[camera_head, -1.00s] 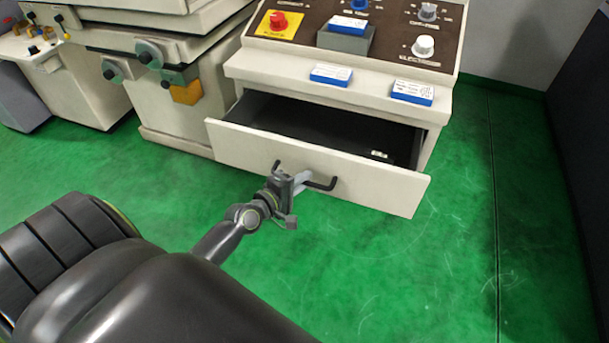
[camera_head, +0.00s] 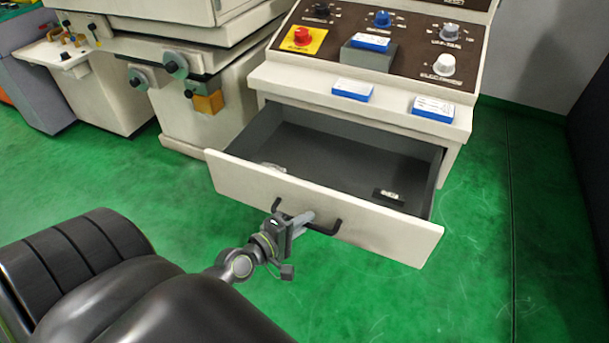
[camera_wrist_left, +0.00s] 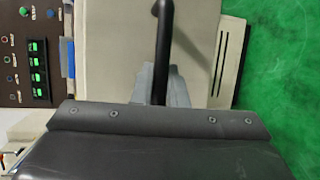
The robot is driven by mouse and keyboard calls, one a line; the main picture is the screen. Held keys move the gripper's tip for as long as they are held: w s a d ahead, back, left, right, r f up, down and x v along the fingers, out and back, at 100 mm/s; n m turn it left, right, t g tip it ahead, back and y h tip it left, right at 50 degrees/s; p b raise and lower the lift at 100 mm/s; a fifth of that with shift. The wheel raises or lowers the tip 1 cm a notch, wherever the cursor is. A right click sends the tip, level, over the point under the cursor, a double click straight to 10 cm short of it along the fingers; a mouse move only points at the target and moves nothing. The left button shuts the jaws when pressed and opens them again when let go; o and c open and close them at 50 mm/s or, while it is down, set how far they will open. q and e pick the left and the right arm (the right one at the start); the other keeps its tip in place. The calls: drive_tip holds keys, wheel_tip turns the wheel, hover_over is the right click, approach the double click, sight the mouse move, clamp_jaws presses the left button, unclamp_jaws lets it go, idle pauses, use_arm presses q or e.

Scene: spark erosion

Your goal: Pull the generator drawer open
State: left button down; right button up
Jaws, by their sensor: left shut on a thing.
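The generator drawer (camera_head: 375,232) is pulled well out of the cream generator cabinet (camera_head: 455,128) in the head view. Its dark interior shows a small dark item with a white label (camera_head: 388,195) and a pale item (camera_head: 272,167) near the front wall. My left gripper (camera_head: 300,221) is shut on the black bar handle (camera_head: 327,229) on the drawer's front. In the left wrist view the handle (camera_wrist_left: 163,45) runs between the grey fingers (camera_wrist_left: 160,85), with the cream drawer front behind it. My right gripper is not in view.
The cabinet's sloped panel holds a red knob (camera_head: 302,36) and other dials. Blue-and-white boxes (camera_head: 352,89) lie on the ledge and panel. A cream machine (camera_head: 205,110) stands to the left. Green floor (camera_head: 480,270) is open in front and to the right.

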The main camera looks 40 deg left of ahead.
use_arm(q)
drive_tip(key=c, duration=1.5)
unclamp_jaws()
drive_tip(key=shift+o, duration=0.2)
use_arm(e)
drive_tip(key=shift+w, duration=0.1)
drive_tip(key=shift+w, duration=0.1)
